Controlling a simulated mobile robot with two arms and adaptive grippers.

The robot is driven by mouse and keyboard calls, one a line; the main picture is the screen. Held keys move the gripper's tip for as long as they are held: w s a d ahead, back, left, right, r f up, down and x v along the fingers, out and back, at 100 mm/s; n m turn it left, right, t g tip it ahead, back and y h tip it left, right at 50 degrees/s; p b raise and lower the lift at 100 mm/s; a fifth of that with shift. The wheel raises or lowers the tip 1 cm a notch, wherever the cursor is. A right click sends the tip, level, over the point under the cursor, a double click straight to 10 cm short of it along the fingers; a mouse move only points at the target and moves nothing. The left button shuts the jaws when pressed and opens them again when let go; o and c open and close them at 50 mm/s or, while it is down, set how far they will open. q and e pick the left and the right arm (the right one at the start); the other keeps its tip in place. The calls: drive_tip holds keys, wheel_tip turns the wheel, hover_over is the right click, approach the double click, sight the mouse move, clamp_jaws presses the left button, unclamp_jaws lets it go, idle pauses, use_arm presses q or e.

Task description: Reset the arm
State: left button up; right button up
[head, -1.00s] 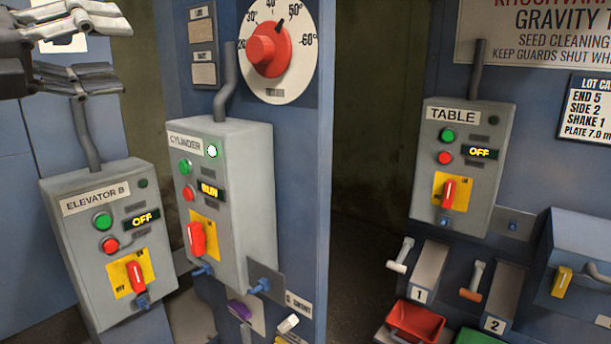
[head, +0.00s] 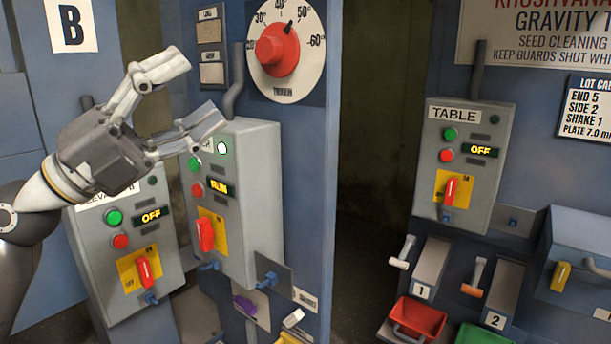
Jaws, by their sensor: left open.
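My left gripper (head: 205,92) is open and empty. It is in the upper left of the head view, its fingers pointing right. It is in front of the Elevator B box (head: 110,260) and the upper left of the Cylinder box (head: 255,190), covering parts of both labels. I cannot tell whether a finger touches the Cylinder box. The Cylinder box has a lit white lamp (head: 222,148) and its display reads RUN, partly blurred. The Elevator B display (head: 151,215) reads OFF. My right gripper is not in view.
A round dial with a red knob (head: 277,50) is above the Cylinder box. The Table box (head: 463,165) at right reads OFF. Below it are levers numbered 1 and 2, a red bin (head: 418,318) and a green bin (head: 480,336). A dark gap (head: 375,170) separates the panels.

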use_arm(q)
drive_tip(key=w+a+f+n+t+y, duration=0.3)
drive_tip(key=a+f+n+t+y, duration=0.2)
drive_tip(key=f+n+t+y, duration=0.6)
drive_tip(key=w+a+f+n+t+y, duration=0.35)
drive_tip(key=n+t+y, duration=0.2)
drive_tip(key=n, duration=0.95)
drive_tip(key=s+a+f+n+g+y, duration=0.15)
drive_tip(key=f+n+g+y, duration=0.3)
drive_tip(key=f, duration=0.85)
drive_tip(key=s+a+f+n+g+y, duration=0.1)
drive_tip(key=a+f+n+g+y, duration=0.3)
drive_tip(key=f, duration=0.9)
drive_tip(key=s+d+f+g+h, duration=0.2)
drive_tip(key=s+d+f+g, duration=0.35)
drive_tip(key=s+f, duration=0.7)
drive_tip(key=s+d+f+g+h, duration=0.1)
drive_tip(key=s+d+f+g, duration=0.1)
drive_tip(key=s+f+g, duration=0.9)
drive_tip(key=s+f, duration=0.2)
drive_tip(key=f, duration=1.1)
drive_tip(key=s+f, duration=0.2)
drive_tip(key=f, duration=1)
drive_tip(key=s+a+f, duration=0.3)
drive_tip(key=s+f, duration=1.3)
drive_tip(key=f, duration=0.1)
drive_tip(key=shift+s+m, duration=0.25)
drive_tip(key=shift+m, duration=0.2)
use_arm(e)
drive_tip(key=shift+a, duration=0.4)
